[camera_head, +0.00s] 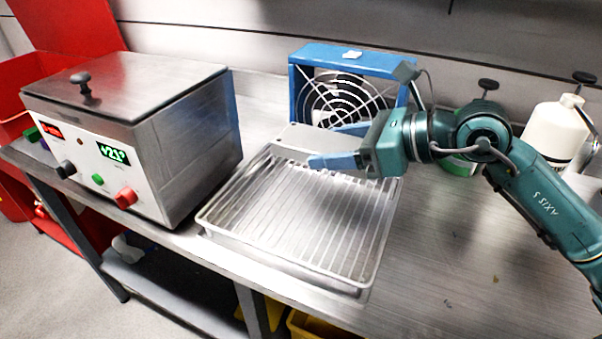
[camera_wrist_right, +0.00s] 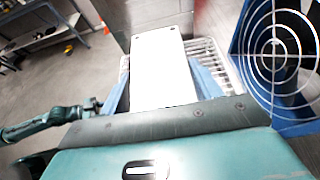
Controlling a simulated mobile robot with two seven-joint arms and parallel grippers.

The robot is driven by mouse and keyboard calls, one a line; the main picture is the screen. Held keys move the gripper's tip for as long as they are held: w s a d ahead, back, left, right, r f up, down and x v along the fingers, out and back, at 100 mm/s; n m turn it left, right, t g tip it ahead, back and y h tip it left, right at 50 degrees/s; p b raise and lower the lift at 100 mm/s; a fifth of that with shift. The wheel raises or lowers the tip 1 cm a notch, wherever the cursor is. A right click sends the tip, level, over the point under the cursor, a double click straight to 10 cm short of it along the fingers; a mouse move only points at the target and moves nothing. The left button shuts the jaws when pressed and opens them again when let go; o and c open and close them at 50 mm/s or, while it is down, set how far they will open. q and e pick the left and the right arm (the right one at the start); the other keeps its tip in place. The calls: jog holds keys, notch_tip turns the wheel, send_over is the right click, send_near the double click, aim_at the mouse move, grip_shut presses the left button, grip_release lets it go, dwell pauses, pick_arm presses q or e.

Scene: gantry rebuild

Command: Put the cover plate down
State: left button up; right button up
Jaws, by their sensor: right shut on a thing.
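The cover plate is a flat, pale grey plate (camera_head: 303,138) in the head view, and it looks white in the wrist view (camera_wrist_right: 162,75), with small holes near its far end. My right gripper (camera_head: 325,146) is shut on it, with a blue finger along each side. The plate is held level or nearly so over the back part of a wire rack in a shallow metal tray (camera_head: 207,222). The gap between plate and rack is hard to judge. In the wrist view a teal arm, likely my left, shows at the left edge; its jaws are not clear.
A steel bath with a lid and green display (camera_head: 130,110) stands left of the tray. A blue-framed fan (camera_head: 350,62) stands close behind the plate. A white bottle (camera_head: 553,130) is at the back right. The steel bench (camera_head: 450,265) is clear at the front right.

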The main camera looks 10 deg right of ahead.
aim_at(331, 203)
jog(key=shift+w+f, duration=0.45)
jog(key=shift+f, duration=0.05)
jog(key=f, duration=0.4)
jog(key=shift+s, duration=0.2)
pick_arm(q)
jog(key=shift+w+f, duration=0.15)
pick_arm(e)
jog(key=shift+f, duration=2.3)
jog(key=shift+f+b, duration=0.2)
jog(key=shift+b, duration=0.15)
jog(key=o, duration=1.5)
jog(key=shift+f, duration=0.1)
